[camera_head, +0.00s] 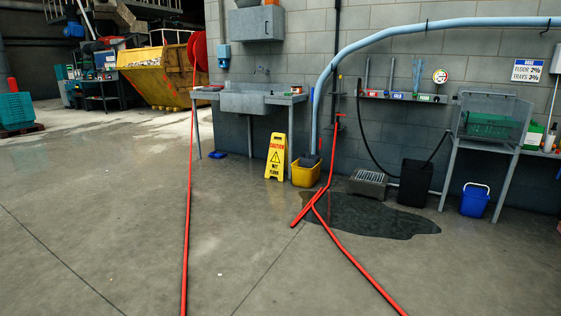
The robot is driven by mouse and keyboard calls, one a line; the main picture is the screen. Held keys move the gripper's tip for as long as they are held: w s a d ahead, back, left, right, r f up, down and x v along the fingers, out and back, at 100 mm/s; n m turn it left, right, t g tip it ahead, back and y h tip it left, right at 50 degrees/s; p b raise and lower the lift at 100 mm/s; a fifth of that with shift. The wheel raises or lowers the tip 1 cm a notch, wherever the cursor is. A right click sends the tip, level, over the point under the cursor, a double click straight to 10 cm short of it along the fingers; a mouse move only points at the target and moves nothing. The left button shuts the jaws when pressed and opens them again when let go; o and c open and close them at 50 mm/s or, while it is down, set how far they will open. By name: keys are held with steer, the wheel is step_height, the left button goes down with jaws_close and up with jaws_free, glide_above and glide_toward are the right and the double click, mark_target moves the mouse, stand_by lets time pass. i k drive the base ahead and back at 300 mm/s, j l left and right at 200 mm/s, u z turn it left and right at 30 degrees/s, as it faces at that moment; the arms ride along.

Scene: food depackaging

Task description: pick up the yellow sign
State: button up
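The yellow sign (275,157) is a caution wet floor board with black lettering. My gripper is not in view.
A yellow bucket (306,173) stands just right of the sign. A dark puddle (365,216) lies further right. Red hoses (187,225) run over the floor, one left of the sign. A sink (243,100) is behind. Bare floor (90,220) is free at left.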

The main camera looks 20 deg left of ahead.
mark_target(278, 159)
steer(key=i+j+u, duration=0.5)
steer(key=i+u, duration=0.15)
steer(key=i, duration=0.2)
steer(key=i+u, duration=0.3)
steer(key=i, duration=0.2)
steer(key=i+j+u, duration=0.1)
steer(key=i, duration=4)
steer(key=i+z, duration=0.15)
steer(key=i, duration=0.3)
steer(key=i+j+z, duration=0.15)
steer(key=i, duration=0.3)
steer(key=i+j+z, duration=0.15)
steer(key=i, duration=0.3)
steer(key=i+j+z, duration=0.15)
steer(key=i+j, duration=0.15)
steer(key=i, duration=0.15)
